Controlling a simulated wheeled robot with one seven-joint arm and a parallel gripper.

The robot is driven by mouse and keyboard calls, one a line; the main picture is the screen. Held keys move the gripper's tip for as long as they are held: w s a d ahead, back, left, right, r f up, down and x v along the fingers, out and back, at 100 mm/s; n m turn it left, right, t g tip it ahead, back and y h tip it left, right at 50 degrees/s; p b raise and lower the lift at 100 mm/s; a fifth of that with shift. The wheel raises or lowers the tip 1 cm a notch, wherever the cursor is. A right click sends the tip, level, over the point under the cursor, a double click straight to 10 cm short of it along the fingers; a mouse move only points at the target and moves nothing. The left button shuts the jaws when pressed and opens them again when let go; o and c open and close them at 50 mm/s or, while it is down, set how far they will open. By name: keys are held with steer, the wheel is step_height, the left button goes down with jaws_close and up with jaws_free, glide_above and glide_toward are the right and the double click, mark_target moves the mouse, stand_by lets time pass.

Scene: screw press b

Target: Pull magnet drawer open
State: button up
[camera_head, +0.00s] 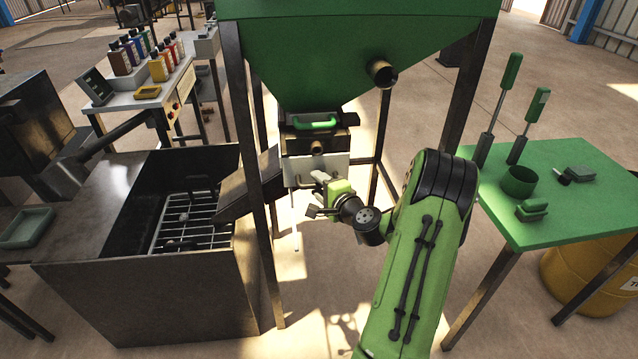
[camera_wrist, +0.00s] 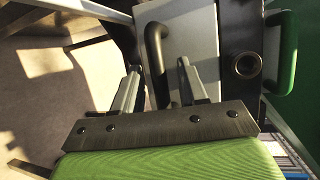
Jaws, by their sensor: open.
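A pale drawer front (camera_head: 300,170), which I take for the magnet drawer, sits under the green hopper; it also fills the upper middle of the wrist view (camera_wrist: 190,30). It carries a dark curved bar handle (camera_wrist: 154,45). My gripper (camera_head: 322,181) is in front of this panel. In the wrist view my gripper (camera_wrist: 158,82) is open, with one finger on each side of the handle's lower end. I cannot tell whether either finger touches it. The drawer looks shut. In the head view the handle is mostly hidden by my gripper.
Above the panel are a round dark port (camera_head: 317,147) and a green handle (camera_head: 311,121). The hopper's dark legs (camera_head: 248,180) stand on either side. A metal bin with a grate (camera_head: 190,222) is at left, a chute (camera_head: 250,187) beside it, and a green table (camera_head: 560,190) at right.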

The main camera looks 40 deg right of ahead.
steer(key=shift+w, duration=0.25)
jaws_close()
steer(key=shift+s+f, duration=0.1)
